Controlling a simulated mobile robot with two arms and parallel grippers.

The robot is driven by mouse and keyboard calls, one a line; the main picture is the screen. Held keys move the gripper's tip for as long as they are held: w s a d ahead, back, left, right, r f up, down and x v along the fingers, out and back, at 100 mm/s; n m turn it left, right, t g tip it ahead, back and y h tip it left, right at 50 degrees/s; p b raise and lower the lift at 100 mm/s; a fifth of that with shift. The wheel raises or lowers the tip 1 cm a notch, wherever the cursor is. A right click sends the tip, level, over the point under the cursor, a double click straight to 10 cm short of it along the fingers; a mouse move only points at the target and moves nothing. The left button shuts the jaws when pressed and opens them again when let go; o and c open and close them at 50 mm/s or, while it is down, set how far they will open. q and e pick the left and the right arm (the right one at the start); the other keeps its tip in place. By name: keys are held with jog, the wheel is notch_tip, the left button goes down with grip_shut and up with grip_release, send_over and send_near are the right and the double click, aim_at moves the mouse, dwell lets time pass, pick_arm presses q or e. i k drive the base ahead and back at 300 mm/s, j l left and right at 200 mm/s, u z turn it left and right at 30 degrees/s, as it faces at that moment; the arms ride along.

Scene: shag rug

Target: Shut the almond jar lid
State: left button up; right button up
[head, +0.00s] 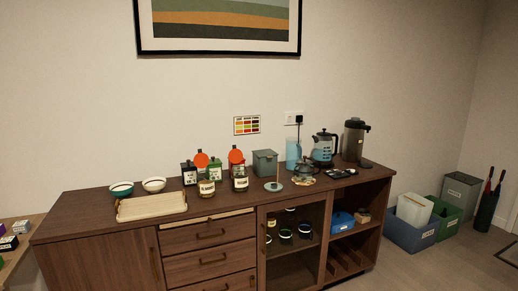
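Two small labelled jars stand at the front of the wooden sideboard's top (90,215), a left jar (207,189) and a right jar (240,184). Their labels are too small to read, so I cannot tell which, if either, is the almond jar. Behind them are a dark tin (189,174) and a green tin (215,168). Round orange discs, a left one (201,160) and a right one (236,157), stand upright there and look like raised lids. Which containers they belong to is unclear. Neither of my grippers is in view.
A pale tray (151,206) and two bowls (121,189) stand left of the jars. A grey-green canister (265,163), glass teapot (304,172), kettle (324,148) and tall dispenser (354,141) stand to the right. Crates (408,236) sit on the floor at right.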

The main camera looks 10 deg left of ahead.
aim_at(202, 160)
jog(key=i+j+z, duration=0.1)
jog(key=j+z, duration=0.4)
jog(key=j, duration=0.15)
jog(key=j+z, duration=0.5)
jog(key=k+j+z, duration=0.1)
jog(key=j+z, duration=0.4)
jog(key=j, duration=0.25)
